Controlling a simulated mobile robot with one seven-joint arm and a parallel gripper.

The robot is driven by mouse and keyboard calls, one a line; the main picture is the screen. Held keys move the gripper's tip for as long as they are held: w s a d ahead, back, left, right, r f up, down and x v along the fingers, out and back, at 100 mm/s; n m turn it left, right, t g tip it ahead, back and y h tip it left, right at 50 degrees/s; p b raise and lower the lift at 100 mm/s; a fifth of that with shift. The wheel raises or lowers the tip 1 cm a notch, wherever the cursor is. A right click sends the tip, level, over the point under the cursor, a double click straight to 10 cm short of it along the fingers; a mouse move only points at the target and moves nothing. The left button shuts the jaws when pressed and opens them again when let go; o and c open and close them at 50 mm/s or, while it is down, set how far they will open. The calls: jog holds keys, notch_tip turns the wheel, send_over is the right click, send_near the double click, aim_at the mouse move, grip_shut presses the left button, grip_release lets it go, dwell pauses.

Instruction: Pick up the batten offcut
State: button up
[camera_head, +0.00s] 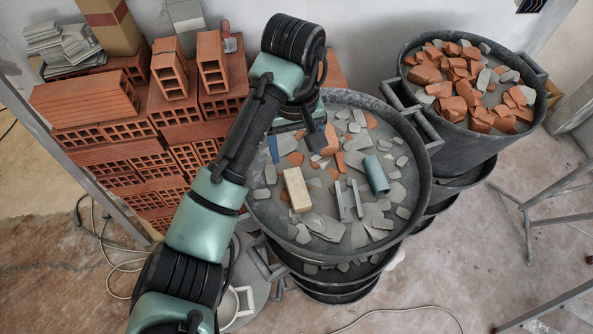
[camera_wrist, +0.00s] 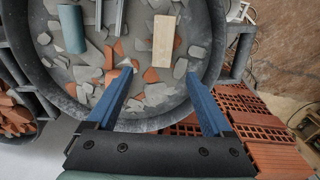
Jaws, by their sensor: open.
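The batten offcut (camera_head: 297,190) is a short pale wooden block. It lies on the rubble in the near bucket (camera_head: 425,165), left of the middle. In the wrist view the batten offcut (camera_wrist: 164,41) lies beyond the fingertips, sideways between their lines and nearer the right one. My gripper (camera_head: 300,146) is open and empty, over the back part of the bucket and apart from the block. Its two blue fingers also show in the wrist view (camera_wrist: 160,75), with only rubble between them. The block's top is in plain view.
A blue-grey cylinder (camera_head: 377,175) and metal profile pieces (camera_head: 346,200) lie right of the block among grey and orange shards. Stacked hollow bricks (camera_head: 100,135) stand left of the bucket. A second bucket (camera_head: 455,140) of rubble stands at right, with metal legs (camera_head: 527,225) nearby.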

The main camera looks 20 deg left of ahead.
jog(key=b, duration=0.4)
send_over(296, 184)
notch_tip(296, 184, down, 6)
jog(key=shift+w+a+f, duration=0.1)
jog(key=shift+a, duration=0.05)
jog(key=shift+f, duration=0.9)
jog(key=shift+f+p, duration=1.5)
jog(key=shift+f, duration=1.15)
grip_shut()
